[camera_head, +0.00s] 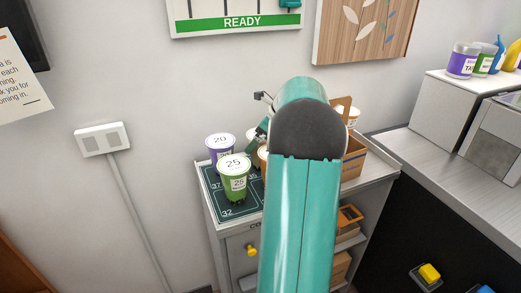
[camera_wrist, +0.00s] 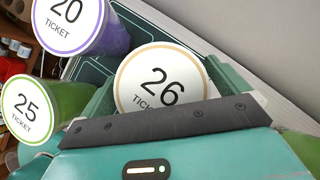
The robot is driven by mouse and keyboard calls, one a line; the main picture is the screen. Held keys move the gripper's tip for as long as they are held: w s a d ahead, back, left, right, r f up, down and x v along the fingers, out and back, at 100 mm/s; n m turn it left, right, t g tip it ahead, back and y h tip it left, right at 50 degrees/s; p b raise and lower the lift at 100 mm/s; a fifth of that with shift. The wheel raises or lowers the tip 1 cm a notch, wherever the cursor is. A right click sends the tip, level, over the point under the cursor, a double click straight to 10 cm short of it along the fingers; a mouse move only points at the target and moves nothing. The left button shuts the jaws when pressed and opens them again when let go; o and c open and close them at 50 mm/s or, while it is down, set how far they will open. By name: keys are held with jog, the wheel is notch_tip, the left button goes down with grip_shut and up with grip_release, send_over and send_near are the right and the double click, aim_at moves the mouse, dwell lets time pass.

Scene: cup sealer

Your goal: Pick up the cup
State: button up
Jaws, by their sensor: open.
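A cup with a white lid marked 26 and an orange rim (camera_wrist: 158,72) stands between the two teal fingers of my gripper (camera_wrist: 160,78) in the wrist view. The fingers are open, one on each side of the lid; whether they touch the cup cannot be told. A purple cup marked 20 (camera_head: 220,152) and a green cup marked 25 (camera_head: 235,184) stand upright to the left. They also show in the wrist view, purple (camera_wrist: 112,38) at top left and green (camera_wrist: 68,100) at left. My arm hides most of the orange cup in the head view.
The cups stand on a dark numbered mat (camera_head: 238,208) on a small white cabinet (camera_head: 212,222) against the wall. A cardboard box (camera_head: 354,158) stands at the right of its top. A grey counter (camera_head: 412,155) with more containers (camera_head: 462,60) is farther right.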

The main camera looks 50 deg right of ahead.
jog(key=shift+w+f, duration=0.1)
jog(key=shift+f, duration=0.2)
jog(key=c, duration=0.9)
jog(key=shift+c, duration=1.3)
jog(key=shift+r, duration=0.1)
jog(key=shift+r, duration=0.1)
